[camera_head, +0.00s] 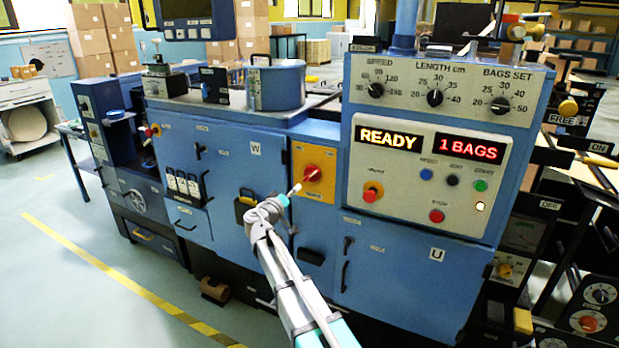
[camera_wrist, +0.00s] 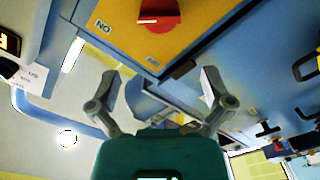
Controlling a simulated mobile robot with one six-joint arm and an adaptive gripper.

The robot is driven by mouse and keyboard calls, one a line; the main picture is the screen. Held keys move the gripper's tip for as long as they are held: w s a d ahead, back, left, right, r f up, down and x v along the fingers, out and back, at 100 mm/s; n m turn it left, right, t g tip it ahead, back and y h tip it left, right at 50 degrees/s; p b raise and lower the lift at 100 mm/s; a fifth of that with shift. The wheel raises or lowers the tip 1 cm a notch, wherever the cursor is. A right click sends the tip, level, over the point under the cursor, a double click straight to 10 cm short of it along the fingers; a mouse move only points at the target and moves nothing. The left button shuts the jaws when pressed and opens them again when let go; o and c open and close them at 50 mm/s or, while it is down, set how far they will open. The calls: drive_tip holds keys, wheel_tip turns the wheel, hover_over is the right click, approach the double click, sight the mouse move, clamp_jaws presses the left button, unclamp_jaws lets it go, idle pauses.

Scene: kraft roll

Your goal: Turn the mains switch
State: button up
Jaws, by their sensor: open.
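The mains switch is a red rotary knob (camera_head: 313,173) on an orange-yellow plate (camera_head: 326,158) on the blue machine front, left of the display panel. In the wrist view the red knob (camera_wrist: 158,12) shows at the top edge, partly cut off, with an ON label (camera_wrist: 103,26) upside down beside it. My gripper (camera_wrist: 164,82) is open and empty, its two fingers spread below the knob in that picture and apart from it. In the head view my gripper (camera_head: 290,194) is just below and left of the plate; its fingers are hard to make out there.
Black door handles (camera_head: 346,262) stick out below. A round blue canister (camera_head: 275,85) stands on top. Open floor (camera_head: 70,290) lies at left.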

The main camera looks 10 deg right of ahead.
sight(308, 177)
drive_tip(key=x, duration=1.3)
drive_tip(key=c, duration=0.8)
